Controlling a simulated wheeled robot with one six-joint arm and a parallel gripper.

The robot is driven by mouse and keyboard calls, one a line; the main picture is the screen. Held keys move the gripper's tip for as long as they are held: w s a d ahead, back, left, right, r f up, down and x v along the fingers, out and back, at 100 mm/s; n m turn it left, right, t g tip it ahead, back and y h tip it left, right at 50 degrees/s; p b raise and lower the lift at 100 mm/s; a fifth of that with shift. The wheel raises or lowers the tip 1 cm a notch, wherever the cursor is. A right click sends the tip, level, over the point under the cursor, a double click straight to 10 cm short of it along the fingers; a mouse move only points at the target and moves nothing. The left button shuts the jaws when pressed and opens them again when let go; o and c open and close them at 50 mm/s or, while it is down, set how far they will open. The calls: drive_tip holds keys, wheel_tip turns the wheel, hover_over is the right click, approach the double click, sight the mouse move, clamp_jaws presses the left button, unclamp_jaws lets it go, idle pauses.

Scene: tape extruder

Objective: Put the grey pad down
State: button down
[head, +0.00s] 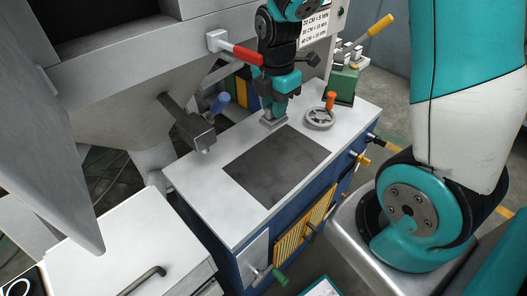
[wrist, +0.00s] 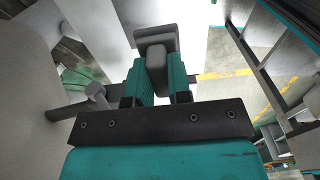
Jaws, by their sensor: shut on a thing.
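My gripper (head: 274,110) points down over the far part of the white machine top. It is shut on the grey pad (head: 272,122), which sits at the fingertips just behind the dark square plate (head: 277,166). I cannot tell if the pad touches the top or hangs slightly above it. In the wrist view the pad (wrist: 156,34) shows as a flat grey block with a narrower stem between the teal fingers of my gripper (wrist: 158,82).
A grey handwheel (head: 319,118) with an orange knob stands right of the pad. A red lever (head: 235,51) and a blue-knobbed lever (head: 219,103) are at the left. Coloured handles line the right edge. The white top (head: 240,222) is bare in front of the plate.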

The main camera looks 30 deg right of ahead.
sight(276, 122)
wheel_tip(276, 122, down, 17)
drive_tip(key=shift+d+f, duration=0.1)
drive_tip(key=shift+d, duration=0.05)
drive_tip(key=c, duration=1.1)
unclamp_jaws()
drive_tip(key=shift+o, duration=0.2)
wheel_tip(276, 122, up, 12)
drive_tip(key=shift+r, duration=0.1)
